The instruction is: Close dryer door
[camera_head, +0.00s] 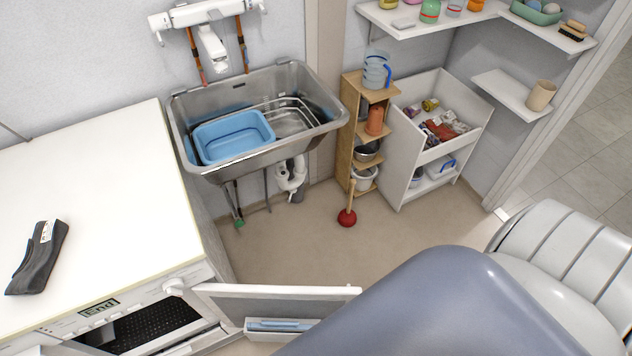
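The dryer (100,215) stands at the left, with a white top and a small display reading "End" on its front panel. Its door (280,292) is open, swung out from the front to the right and seen nearly edge-on from above. A dark perforated interior (150,322) shows through the opening. The door's right end lies close to a large blue-grey part of my own body in the picture; I cannot tell whether they touch. Neither my left nor my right gripper is in view.
A dark, curved object (40,258) lies on the dryer top. Behind are a metal sink (185,125) with a blue tub (232,137), a wooden shelf rack (346,135) and a white cabinet (400,150). A red plunger (347,217) stands on the floor. The floor between is clear.

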